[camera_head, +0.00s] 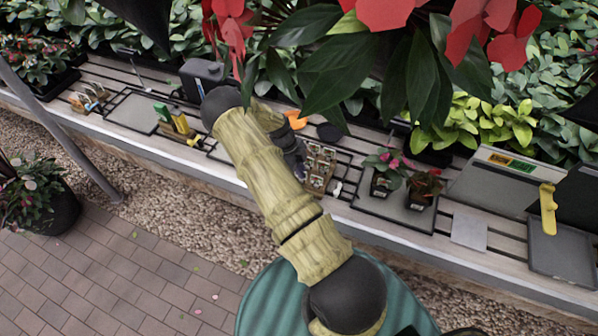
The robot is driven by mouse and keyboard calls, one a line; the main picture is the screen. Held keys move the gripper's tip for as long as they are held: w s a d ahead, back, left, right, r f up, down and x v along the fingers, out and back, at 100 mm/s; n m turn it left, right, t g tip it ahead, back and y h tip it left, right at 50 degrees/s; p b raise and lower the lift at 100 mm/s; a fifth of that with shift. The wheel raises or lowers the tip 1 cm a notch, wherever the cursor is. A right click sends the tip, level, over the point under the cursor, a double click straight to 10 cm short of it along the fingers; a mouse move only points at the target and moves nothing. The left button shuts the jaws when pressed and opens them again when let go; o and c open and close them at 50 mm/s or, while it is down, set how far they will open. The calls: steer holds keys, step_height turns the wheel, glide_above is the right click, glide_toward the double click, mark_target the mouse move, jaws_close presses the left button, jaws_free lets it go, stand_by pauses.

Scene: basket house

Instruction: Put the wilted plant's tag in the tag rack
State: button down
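Two small potted plants stand on a grey tray right of centre. The left plant (383,168) has green leaves and pink flowers. The right plant (426,183) has darker, reddish-brown foliage and looks more wilted. A small wooden block with slots or holes (319,168) stands left of the pots; it may be the tag rack, but I cannot be sure. A small white piece (336,188) lies beside it. No plant tag is clearly readable. My gripper (293,150) is just left of the wooden block, partly hidden behind my forearm; its fingers are too dark and small to read.
A wooden holder with green and yellow pieces (176,122) and a small wooden rack (89,98) stand at left. Red-flowered leaves (335,70) overhang the bench. A yellow tool (548,210) is at right by a grey tray (562,250).

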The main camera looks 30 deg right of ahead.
steer(key=c, duration=1.5)
jaws_free()
steer(key=shift+c, duration=0.2)
steer(key=b+v, duration=0.4)
steer(key=v, duration=1.3)
steer(key=shift+r, duration=0.15)
steer(key=shift+w+a, duration=0.1)
steer(key=shift+w, duration=0.1)
